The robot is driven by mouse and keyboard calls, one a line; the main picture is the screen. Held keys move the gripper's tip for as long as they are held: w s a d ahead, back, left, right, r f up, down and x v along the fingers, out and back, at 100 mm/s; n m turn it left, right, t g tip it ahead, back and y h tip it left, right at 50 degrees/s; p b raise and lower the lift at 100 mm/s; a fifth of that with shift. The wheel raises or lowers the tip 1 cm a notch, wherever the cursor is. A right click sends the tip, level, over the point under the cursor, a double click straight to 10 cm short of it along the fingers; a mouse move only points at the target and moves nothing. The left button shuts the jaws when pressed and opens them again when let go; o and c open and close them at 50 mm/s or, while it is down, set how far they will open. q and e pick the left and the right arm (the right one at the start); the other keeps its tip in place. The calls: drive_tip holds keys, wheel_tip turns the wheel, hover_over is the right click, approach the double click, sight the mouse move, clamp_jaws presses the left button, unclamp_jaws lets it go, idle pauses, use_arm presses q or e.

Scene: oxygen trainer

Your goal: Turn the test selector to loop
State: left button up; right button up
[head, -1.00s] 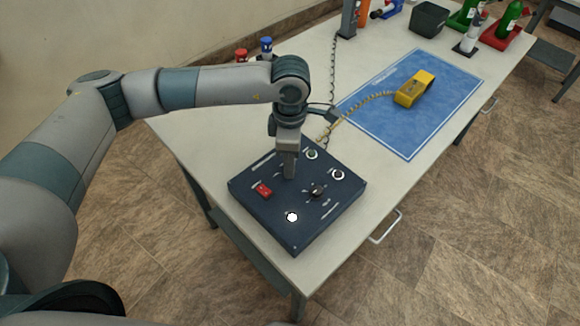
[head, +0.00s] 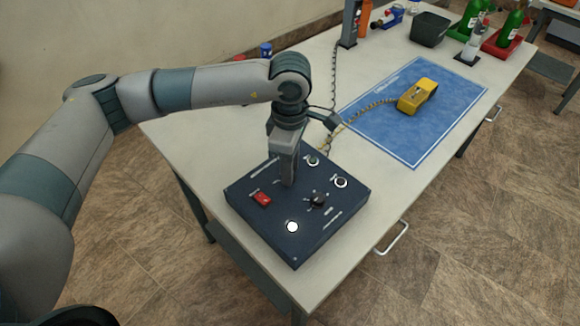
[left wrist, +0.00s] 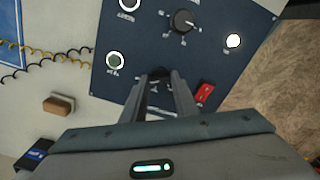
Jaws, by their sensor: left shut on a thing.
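The dark blue trainer panel (head: 262,222) lies on the near end of the table. My left gripper (head: 287,182) points down at its upper left part and hides what is beneath. In the left wrist view the fingers (left wrist: 160,82) are shut on a small dark knob (left wrist: 160,73), mostly hidden between the tips, with white markings around it. A second black rotary knob (head: 318,201) stands free on the panel, with a ring of markings; it also shows in the left wrist view (left wrist: 183,21). I cannot read which knob is labelled the test selector. My right gripper is out of view.
A red switch (head: 261,199), a lit white lamp (head: 292,227) and two ringed sockets (head: 340,182) sit on the panel close to the fingers. A yellow device (head: 417,95) with a coiled cord rests on a blue mat (head: 408,150). Bottles and a dark bin (head: 429,28) stand farther back.

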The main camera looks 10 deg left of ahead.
use_arm(q)
drive_tip(key=o, duration=1.1)
drive_tip(key=shift+r, duration=0.1)
drive_tip(key=shift+c, duration=0.2)
drive_tip(key=shift+r, duration=0.1)
drive_tip(key=shift+r, duration=0.2)
wheel_tip(320, 180, up, 17)
drive_tip(key=b, duration=0.3)
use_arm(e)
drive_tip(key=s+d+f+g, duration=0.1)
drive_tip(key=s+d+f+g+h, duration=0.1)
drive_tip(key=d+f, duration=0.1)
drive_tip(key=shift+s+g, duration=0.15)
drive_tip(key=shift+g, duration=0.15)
use_arm(q)
drive_tip(key=shift+f, duration=0.15)
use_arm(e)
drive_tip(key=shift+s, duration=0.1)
